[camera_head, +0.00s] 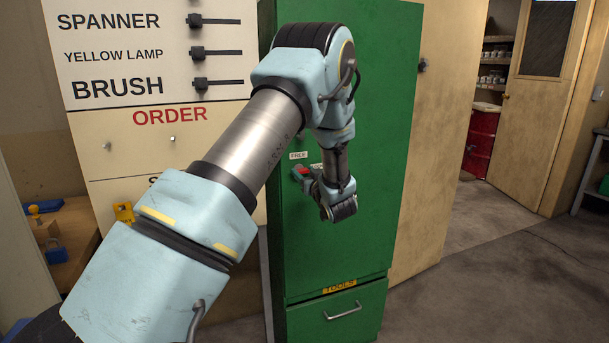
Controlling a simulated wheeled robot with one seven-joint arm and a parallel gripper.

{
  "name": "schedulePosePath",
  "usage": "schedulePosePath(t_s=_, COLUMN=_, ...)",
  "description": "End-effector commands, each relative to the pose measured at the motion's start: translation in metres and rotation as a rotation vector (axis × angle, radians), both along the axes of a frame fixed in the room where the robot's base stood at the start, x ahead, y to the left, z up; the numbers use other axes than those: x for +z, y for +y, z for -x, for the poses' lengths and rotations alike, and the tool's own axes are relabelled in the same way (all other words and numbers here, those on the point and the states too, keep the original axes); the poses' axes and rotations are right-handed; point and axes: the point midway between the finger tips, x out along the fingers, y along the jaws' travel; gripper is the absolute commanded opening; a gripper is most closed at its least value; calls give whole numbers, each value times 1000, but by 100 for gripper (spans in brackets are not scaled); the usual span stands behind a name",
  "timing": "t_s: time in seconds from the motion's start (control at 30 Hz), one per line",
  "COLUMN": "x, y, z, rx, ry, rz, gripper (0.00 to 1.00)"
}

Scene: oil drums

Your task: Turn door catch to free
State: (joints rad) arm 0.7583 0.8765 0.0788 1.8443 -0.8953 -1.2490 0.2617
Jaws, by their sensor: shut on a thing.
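The green cabinet (365,110) has a tall door above a drawer. A white label reading FREE (298,155) is on the door, with a second label (317,166) lower right, partly hidden by my arm. The door catch (303,172) shows as a small red and dark part just below the FREE label. My gripper (309,182) is at the catch and shut on it. My wrist hides much of the contact, so the catch's exact angle is hard to tell.
A drawer marked TOOLS (337,316) with a metal handle is below the door. A white board (160,110) with tool names and hooks stands left. A wooden door (545,95) and a red drum (480,143) are at the right. The floor (470,280) at right is clear.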

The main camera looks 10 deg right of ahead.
Motion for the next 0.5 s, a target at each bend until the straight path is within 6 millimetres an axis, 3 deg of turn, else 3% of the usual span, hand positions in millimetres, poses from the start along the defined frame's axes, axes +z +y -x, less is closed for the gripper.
schedulePosePath(t_s=0.5, x=-8, y=2, z=0, rx=0, ry=-50, rz=355, gripper=0)
